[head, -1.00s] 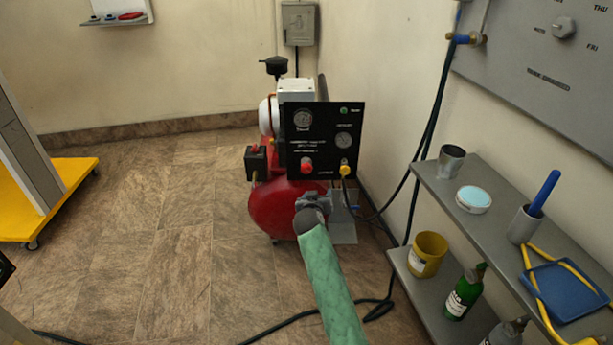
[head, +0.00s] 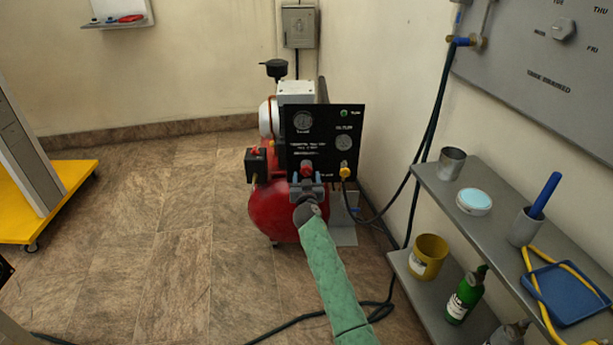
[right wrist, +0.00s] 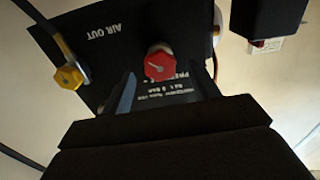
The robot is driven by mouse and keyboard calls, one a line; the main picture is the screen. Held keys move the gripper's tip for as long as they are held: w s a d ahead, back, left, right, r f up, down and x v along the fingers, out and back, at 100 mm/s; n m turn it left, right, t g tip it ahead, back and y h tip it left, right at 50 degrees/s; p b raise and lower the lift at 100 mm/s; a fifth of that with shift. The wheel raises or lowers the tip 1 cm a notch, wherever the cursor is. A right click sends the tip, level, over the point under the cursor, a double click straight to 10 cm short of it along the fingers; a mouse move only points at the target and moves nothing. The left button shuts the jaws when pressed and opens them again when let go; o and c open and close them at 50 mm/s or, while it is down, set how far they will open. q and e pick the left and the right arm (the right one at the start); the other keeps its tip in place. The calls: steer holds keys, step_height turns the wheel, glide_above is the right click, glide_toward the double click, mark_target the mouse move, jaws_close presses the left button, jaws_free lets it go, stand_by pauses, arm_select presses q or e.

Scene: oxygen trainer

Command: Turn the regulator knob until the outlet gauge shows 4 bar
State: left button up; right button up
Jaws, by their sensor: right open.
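The red regulator knob (head: 307,169) is on the lower left of the black panel (head: 335,118) of the red compressor (head: 275,208). In the right wrist view the knob (right wrist: 160,66) lies just beyond and between the fingertips. My right gripper (head: 307,186) is open just below and in front of the knob; its fingers also show in the right wrist view (right wrist: 165,90). Two round gauges are on the panel, one at the upper left (head: 303,121) and one at the right (head: 343,143). Their needles are too small to read. My left gripper is not in view.
A yellow air-out fitting (head: 345,173) with a dark hose is right of the knob. A grey shelf (head: 440,190) with a metal cup, a yellow bucket and a green bottle stands at the right. A yellow platform (head: 50,205) is at the left.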

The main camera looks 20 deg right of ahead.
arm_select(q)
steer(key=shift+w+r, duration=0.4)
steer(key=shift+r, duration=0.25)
arm_select(e)
steer(key=shift+x, duration=1)
steer(key=c, duration=0.9)
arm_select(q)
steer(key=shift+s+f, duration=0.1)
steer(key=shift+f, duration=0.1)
arm_select(e)
steer(key=shift+c, duration=0.3)
steer(key=shift+n, duration=0.7)
steer(key=o, duration=1)
steer(key=shift+c, duration=0.2)
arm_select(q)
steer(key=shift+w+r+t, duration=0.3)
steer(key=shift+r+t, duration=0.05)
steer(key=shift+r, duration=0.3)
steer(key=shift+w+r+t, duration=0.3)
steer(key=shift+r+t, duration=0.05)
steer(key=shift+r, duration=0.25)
